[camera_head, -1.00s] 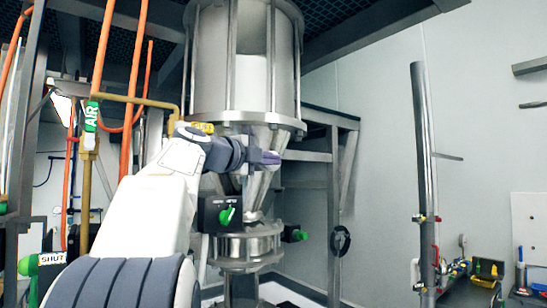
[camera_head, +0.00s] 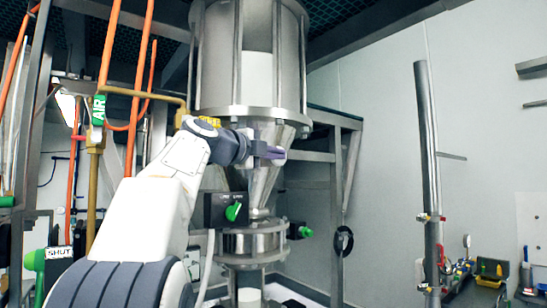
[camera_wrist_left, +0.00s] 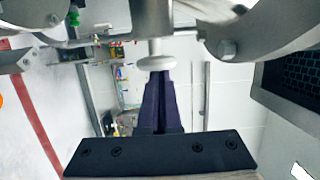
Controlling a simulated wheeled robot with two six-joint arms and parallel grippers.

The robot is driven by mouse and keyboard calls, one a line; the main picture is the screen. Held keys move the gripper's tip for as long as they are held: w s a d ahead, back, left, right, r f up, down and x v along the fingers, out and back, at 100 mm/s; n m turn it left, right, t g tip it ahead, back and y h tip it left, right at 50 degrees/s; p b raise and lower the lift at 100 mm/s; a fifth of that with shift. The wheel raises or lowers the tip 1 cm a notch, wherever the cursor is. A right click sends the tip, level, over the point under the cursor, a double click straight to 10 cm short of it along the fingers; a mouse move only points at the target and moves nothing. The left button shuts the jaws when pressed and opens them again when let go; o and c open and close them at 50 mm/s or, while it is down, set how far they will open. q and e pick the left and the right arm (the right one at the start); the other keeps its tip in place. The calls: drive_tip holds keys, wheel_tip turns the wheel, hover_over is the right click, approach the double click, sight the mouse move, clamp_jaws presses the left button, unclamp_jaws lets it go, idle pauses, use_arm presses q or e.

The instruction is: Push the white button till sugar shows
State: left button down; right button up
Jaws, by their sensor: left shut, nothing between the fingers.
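The sifter's steel hopper (camera_head: 209,65) stands in the middle of the head view, with a cone below its flange. My left gripper (camera_head: 280,153) is in front of that cone, its dark purple fingers together. In the left wrist view my left gripper (camera_wrist_left: 158,78) is shut and empty. A white round button (camera_wrist_left: 157,63) on a short stem lies right at the fingertips there; I cannot tell whether they touch it. I cannot make the button out clearly in the head view. A white area (camera_head: 257,75) shows inside the hopper's cylinder. My right gripper is not in view.
Orange pipes (camera_head: 109,45) and a brass pipe stand at the left. A tall steel post (camera_head: 428,160) and a tool shelf are at the right.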

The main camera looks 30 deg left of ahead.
use_arm(q)
drive_tip(key=s+d+b, duration=0.1)
drive_tip(key=s+b, duration=0.5)
drive_tip(key=s, duration=0.5)
idle(1.8)
